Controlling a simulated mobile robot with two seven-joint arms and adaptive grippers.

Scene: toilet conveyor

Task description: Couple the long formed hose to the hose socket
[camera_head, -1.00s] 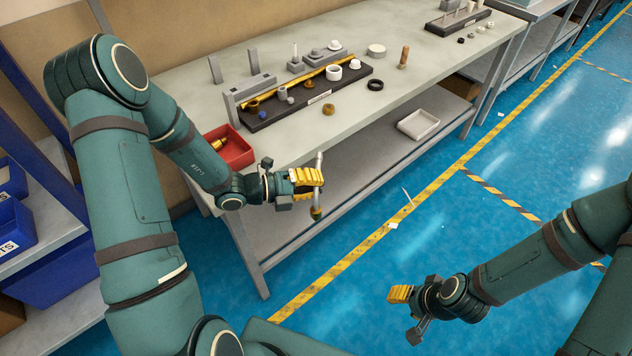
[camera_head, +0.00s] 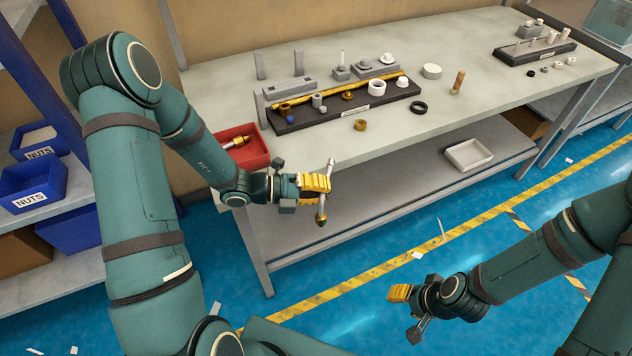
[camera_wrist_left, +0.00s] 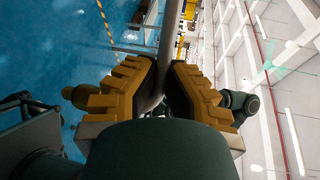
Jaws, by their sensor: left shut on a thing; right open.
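My left gripper (camera_head: 318,184) is shut on the long hose (camera_head: 329,170), a thin grey piece with a brass-coloured lower end, just off the table's front edge. The hose stands nearly upright, slightly tilted. In the left wrist view the grey hose (camera_wrist_left: 167,45) runs between the yellow jaws of the left gripper (camera_wrist_left: 160,85); its far end is cut off. My right gripper (camera_head: 405,312) is open and empty over the blue floor. A dark fixture board (camera_head: 340,112) lies on the table with grey blocks and a yellow rod. I cannot tell which part is the hose socket.
The grey table (camera_head: 450,113) has bare room at its front. A red bin (camera_head: 262,158) holding a brass-tipped part stands at its left end. A black ring (camera_head: 418,107), a brass nut (camera_head: 360,126) and a wooden-coloured peg (camera_head: 458,82) lie loose. A white tray (camera_head: 468,154) sits on the lower shelf.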

